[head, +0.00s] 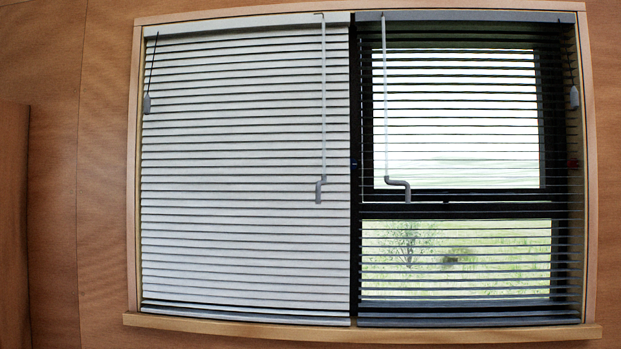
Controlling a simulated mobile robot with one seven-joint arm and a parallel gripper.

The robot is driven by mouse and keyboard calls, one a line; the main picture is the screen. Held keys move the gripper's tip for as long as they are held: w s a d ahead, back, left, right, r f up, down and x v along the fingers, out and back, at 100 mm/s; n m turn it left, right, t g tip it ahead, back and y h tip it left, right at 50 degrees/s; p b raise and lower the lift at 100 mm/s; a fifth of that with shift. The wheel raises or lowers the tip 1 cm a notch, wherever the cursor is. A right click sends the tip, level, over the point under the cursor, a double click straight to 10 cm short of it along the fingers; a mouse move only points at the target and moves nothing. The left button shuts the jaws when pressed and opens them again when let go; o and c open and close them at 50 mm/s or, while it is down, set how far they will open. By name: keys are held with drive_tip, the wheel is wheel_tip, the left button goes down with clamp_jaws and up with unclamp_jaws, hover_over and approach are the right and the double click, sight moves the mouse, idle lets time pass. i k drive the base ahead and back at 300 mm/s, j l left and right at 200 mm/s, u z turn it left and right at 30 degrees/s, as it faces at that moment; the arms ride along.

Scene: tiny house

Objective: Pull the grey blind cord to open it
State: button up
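Two blinds hang side by side in a wooden window frame in the head view. The left blind (240,180) is white or light grey, with its slats tilted nearly closed. A short dark cord with a grey pull (147,103) hangs at its upper left. The right blind (460,209) is dark grey, lowered, with its slats open to the outside view. A cord with a grey pull (574,97) hangs at its upper right. Each blind also has a thin wand with a cranked end, the left one (320,190) and the right one (398,187). My gripper is not in view.
A wooden sill (240,329) juts out along the bottom of the window. Wood-panelled wall (100,180) surrounds it, and a brown upright wooden panel (14,220) stands at the far left edge. Nothing stands in front of the blinds.

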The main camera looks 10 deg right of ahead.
sight(573, 94)
drive_tip(key=k+z, duration=0.1)
drive_tip(key=z, duration=0.8)
drive_tip(key=l, duration=1.2)
drive_tip(key=i+l, duration=0.2)
drive_tip(key=l, duration=0.15)
drive_tip(key=i+l+u, duration=0.1)
drive_tip(key=l, duration=0.25)
drive_tip(key=i, duration=0.05)
